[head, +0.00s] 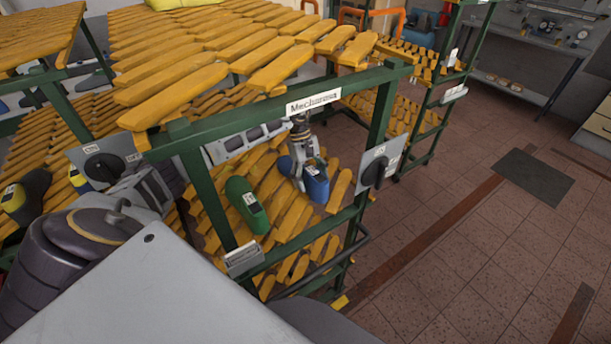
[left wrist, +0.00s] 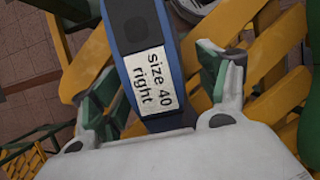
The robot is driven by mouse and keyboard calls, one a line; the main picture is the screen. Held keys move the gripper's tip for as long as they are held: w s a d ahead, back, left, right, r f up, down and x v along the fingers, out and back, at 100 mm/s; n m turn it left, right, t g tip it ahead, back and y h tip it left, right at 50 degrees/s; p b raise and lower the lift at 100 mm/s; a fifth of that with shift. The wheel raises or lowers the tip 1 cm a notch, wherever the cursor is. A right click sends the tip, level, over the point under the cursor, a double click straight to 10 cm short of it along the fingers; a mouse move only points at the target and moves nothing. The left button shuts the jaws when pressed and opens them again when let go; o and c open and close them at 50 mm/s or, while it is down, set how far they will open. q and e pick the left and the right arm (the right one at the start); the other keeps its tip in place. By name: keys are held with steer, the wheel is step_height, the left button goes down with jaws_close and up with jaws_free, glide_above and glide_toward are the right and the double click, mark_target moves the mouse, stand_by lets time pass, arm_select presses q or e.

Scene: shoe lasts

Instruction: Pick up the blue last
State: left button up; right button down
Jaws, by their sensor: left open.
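The blue last (head: 317,186) rests on the slatted yellow shelf of the green rack in the head view. In the left wrist view the blue last (left wrist: 145,50) shows close up, with a white label reading "size 40 right". My left gripper (head: 304,178) reaches into the rack and is at the blue last. In the left wrist view its two fingers (left wrist: 160,85) are open, one on each side of the last, with gaps visible. Part of the last is hidden behind the gripper. My right gripper is not in view.
A green last (head: 247,204) lies left of the blue one on the same shelf. The rack's green top bar (head: 250,115) with a sign and its front bar (head: 310,238) frame the opening. Yellow slats (head: 180,75) form a shelf above. Open tiled floor (head: 480,250) lies to the right.

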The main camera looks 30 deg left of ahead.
arm_select(q)
steer(key=c, duration=1.6)
steer(key=shift+w+r, duration=0.1)
steer(key=shift+r, duration=0.65)
steer(key=shift+r+b, duration=1.3)
steer(key=shift+r, duration=3)
